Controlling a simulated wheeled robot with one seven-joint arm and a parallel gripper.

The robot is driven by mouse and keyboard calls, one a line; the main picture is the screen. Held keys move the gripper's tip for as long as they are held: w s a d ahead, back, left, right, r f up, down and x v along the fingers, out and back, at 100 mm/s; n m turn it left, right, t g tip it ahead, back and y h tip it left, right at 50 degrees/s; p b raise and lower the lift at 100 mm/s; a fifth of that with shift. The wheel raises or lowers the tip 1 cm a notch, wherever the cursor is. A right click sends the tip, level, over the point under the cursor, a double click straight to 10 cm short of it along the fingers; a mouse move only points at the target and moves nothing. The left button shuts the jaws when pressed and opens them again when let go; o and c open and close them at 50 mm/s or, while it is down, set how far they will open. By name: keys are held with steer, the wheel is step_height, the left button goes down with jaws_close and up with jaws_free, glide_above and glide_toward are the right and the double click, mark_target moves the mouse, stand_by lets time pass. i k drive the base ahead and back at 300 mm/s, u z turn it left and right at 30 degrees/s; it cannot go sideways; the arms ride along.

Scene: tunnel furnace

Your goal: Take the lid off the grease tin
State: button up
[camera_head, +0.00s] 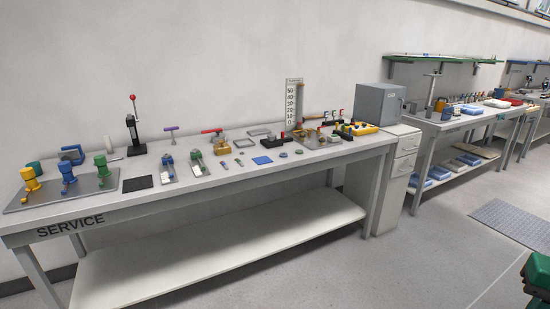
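I cannot pick out the grease tin or its lid for certain at this distance. A small blue can-like thing (446,115) stands on the far bench at the right, next to a brown can-like thing (440,105). Several small round pieces lie on the near bench too, too small to name. My gripper is not in view.
The near bench (240,182), marked SERVICE, is crowded with small tools; its lower shelf (220,246) is bare. A grey cabinet box (378,103) stands at its right end. The floor (420,265) in front is clear. A green object (538,277) is cut off at lower right.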

mark_target(218, 135)
steer(key=u, duration=0.2)
steer(key=i, duration=1.3)
steer(key=u, duration=0.6)
steer(key=i, duration=1.85)
steer(key=u, duration=0.25)
